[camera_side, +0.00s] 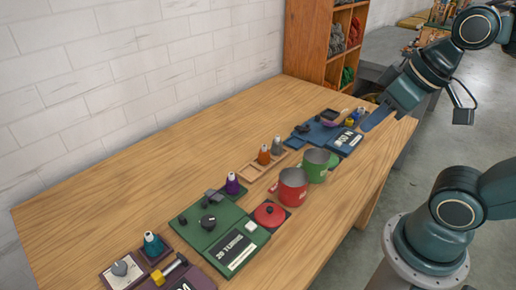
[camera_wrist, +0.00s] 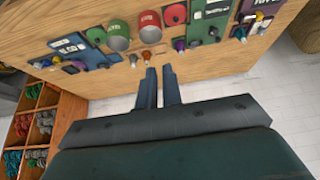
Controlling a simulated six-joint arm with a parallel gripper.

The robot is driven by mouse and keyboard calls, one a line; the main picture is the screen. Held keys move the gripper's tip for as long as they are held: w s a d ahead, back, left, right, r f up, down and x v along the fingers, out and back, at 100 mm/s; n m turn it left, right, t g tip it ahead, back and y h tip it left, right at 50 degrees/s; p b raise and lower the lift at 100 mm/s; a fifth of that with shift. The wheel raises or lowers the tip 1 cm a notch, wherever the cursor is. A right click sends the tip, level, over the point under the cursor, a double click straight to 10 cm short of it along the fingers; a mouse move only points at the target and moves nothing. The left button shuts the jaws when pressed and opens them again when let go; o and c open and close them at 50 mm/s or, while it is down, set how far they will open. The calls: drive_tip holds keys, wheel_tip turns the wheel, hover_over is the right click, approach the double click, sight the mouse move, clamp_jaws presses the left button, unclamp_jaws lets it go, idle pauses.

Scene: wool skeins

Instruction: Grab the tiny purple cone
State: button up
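The small purple cone (camera_side: 232,184) with a pale tip stands upright on the wooden table, at the back corner of a green board (camera_side: 205,238). It also shows in the wrist view as a small purple shape (camera_wrist: 179,45), beyond and right of my fingertips. My gripper (camera_side: 368,126) is over the far right end of the table, well away from the cone. In the wrist view my gripper's two fingers (camera_wrist: 160,70) stand apart with nothing between them.
An orange cone (camera_side: 264,155) and a grey cone (camera_side: 278,146) stand in a wooden rack. A teal cone (camera_side: 153,245) is at the near left. The table's wall side is clear.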

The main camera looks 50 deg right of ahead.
drive_tip(key=o, duration=1)
drive_tip(key=w+a+f+n+g, duration=0.1)
drive_tip(key=w+n+g, duration=0.1)
drive_tip(key=w+n, duration=0.5)
drive_tip(key=w+a+f+n+g, duration=0.1)
drive_tip(key=w+a+n, duration=0.15)
drive_tip(key=w, duration=0.95)
drive_tip(key=w+a+f+n+g, duration=0.2)
drive_tip(key=w+a+f+n, duration=0.1)
drive_tip(key=w+f+n, duration=0.6)
drive_tip(key=w+f, duration=0.4)
drive_tip(key=shift+a+f+g, duration=0.15)
drive_tip(key=shift+f+g, duration=0.15)
drive_tip(key=shift+f, duration=0.05)
